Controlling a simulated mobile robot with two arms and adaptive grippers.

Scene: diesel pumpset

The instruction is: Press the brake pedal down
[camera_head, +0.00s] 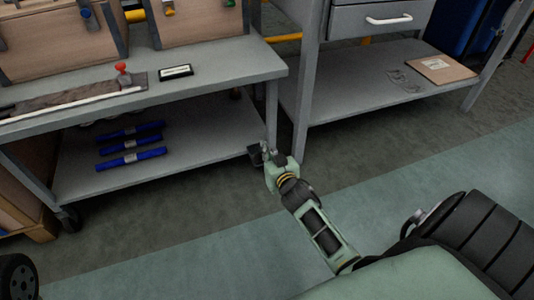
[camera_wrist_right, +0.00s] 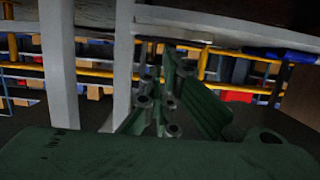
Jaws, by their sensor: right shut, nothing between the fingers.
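My right gripper (camera_head: 268,152) is low in front of the left bench's front right leg (camera_head: 271,112). It is shut and empty. A small dark block (camera_head: 254,154) shows just left of its fingertips, by the foot of that leg; I cannot tell whether it is the brake pedal or whether the gripper touches it. In the right wrist view the green fingers (camera_wrist_right: 165,105) point away past two pale upright legs (camera_wrist_right: 122,65), and no pedal can be made out. My left gripper is not in view.
The left bench has a lower shelf (camera_head: 205,150) with blue rolls (camera_head: 132,145) and a caster (camera_head: 69,219) at its front left. A second bench with a drawer (camera_head: 380,17) stands close on the right. The floor (camera_head: 190,250) in front is clear.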

